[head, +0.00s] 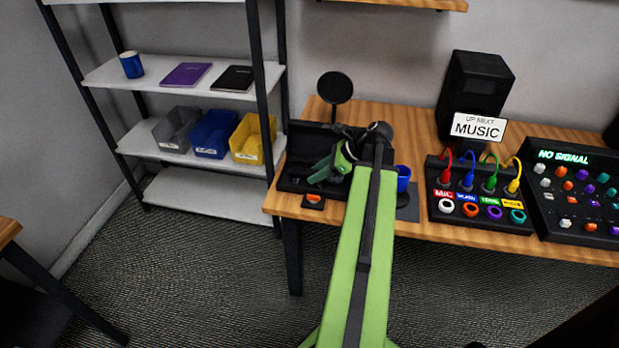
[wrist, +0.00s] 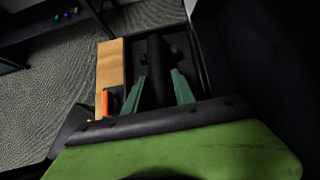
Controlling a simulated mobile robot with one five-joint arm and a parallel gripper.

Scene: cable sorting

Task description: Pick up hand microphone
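My gripper (head: 328,170) has green fingers and reaches down over a black open case on the desk. In the wrist view, my gripper (wrist: 159,75) is open, its two fingers apart. A dark, long, rounded thing that looks like the hand microphone (wrist: 156,62) lies in the black case between and beyond the fingertips. I see no finger closed on it. Its near end is hard to make out against the dark case. In the head view I cannot tell the microphone apart from the case and my dark wrist parts.
The black case (head: 296,160) has raised walls close around my gripper. An orange-topped switch (head: 314,199) sits at the desk's front edge. A round black disc (head: 335,87) stands behind.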

